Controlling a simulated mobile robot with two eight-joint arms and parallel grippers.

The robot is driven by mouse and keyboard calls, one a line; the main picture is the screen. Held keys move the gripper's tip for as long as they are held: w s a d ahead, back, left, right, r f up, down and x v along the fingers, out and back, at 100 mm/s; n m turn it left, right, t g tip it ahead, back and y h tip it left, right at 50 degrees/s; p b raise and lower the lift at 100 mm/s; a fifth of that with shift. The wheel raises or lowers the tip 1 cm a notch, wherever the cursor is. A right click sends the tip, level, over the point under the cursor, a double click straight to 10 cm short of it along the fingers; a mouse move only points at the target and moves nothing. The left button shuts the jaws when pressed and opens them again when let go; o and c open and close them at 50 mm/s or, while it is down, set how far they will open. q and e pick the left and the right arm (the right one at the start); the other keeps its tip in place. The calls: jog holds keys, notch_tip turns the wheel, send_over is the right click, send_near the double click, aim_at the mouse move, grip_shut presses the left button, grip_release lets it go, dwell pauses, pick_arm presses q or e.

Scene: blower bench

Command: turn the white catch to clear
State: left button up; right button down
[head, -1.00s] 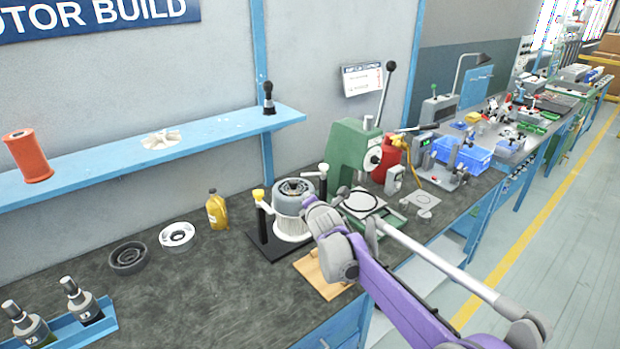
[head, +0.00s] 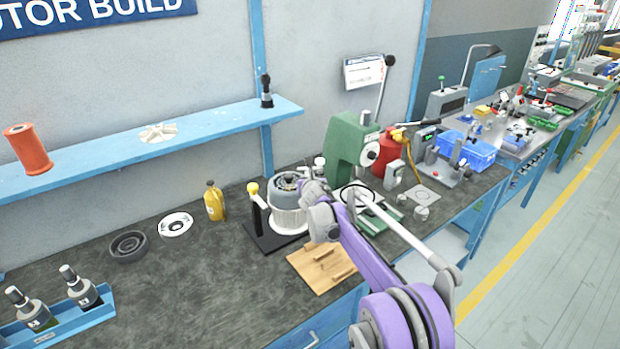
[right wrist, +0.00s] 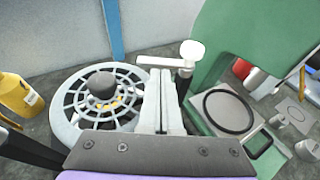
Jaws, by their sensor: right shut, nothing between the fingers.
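The white catch (right wrist: 165,63) has a flat white arm and a rounded knob on top of a dark post. In the right wrist view its arm points left from the post, towards the blower housing (right wrist: 72,120). My right gripper (right wrist: 158,76) is shut and empty, with its fingertips close to the catch's arm; I cannot tell whether they touch. In the head view the white catch (head: 319,163) shows just behind my right wrist, beside the round housing (head: 288,200). The fingertips are hidden there. My left gripper is not in view.
A yellow-topped catch (head: 253,189) stands at the housing's left. A green press (head: 352,142) stands close on the right.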

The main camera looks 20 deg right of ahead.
aim_at(304, 169)
jog(key=shift+x, duration=1.05)
jog(key=shift+a, duration=0.1)
jog(key=shift+w+a, duration=0.3)
jog(key=shift+w, duration=0.35)
jog(key=shift+a, duration=0.1)
